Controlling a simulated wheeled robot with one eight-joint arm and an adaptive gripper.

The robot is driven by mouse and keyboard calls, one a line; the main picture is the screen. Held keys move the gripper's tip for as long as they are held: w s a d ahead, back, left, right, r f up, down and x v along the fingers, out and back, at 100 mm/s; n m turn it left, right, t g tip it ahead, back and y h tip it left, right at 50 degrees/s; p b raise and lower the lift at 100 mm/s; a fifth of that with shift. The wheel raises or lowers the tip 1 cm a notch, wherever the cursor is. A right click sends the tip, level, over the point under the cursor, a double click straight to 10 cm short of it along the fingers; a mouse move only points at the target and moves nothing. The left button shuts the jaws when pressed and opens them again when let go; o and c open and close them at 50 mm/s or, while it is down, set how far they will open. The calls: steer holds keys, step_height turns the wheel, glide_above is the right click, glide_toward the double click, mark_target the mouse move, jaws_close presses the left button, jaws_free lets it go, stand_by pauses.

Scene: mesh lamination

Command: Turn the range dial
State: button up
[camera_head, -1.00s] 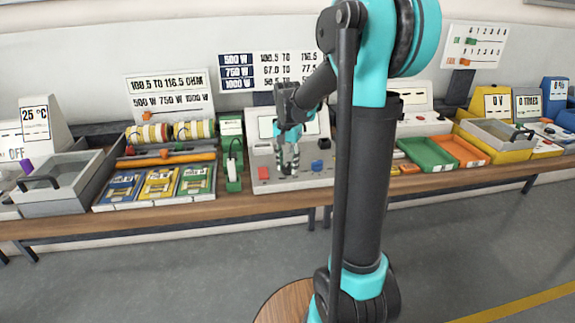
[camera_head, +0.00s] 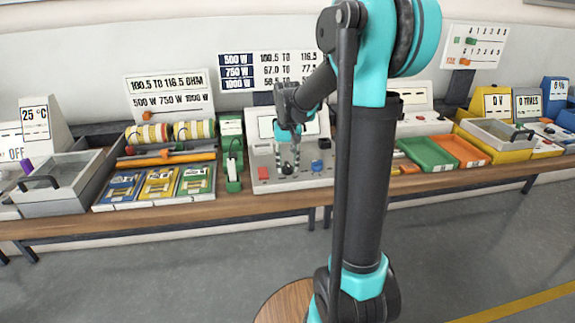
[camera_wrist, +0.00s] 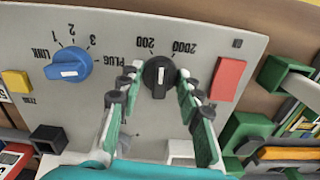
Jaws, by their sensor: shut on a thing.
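The range dial (camera_wrist: 158,78) is a black knob with a white pointer line on a grey meter panel (camera_wrist: 120,50). The labels 200 and 2000 appear upside down beside it in the wrist view. The pointer line is close to upright in that picture. My gripper (camera_wrist: 158,84) has one finger on each side of the knob and is shut on it. In the head view my gripper (camera_head: 287,163) points down onto the meter (camera_head: 318,178), and the dark knob shows between the fingertips.
A blue selector knob (camera_wrist: 68,68) and a yellow button (camera_wrist: 16,82) lie left of the dial in the wrist view. A red block (camera_wrist: 228,78) is close on its right. A green holder (camera_head: 232,165) and coloured trays (camera_head: 428,153) flank the meter on the bench.

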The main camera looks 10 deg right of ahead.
mark_target(288, 164)
steer(key=n, duration=0.5)
steer(key=shift+n, duration=0.4)
stand_by(0.3)
steer(key=o, duration=1.2)
steer(key=shift+c, duration=0.2)
step_height(288, 164, up, 12)
steer(key=shift+s+f, duration=0.1)
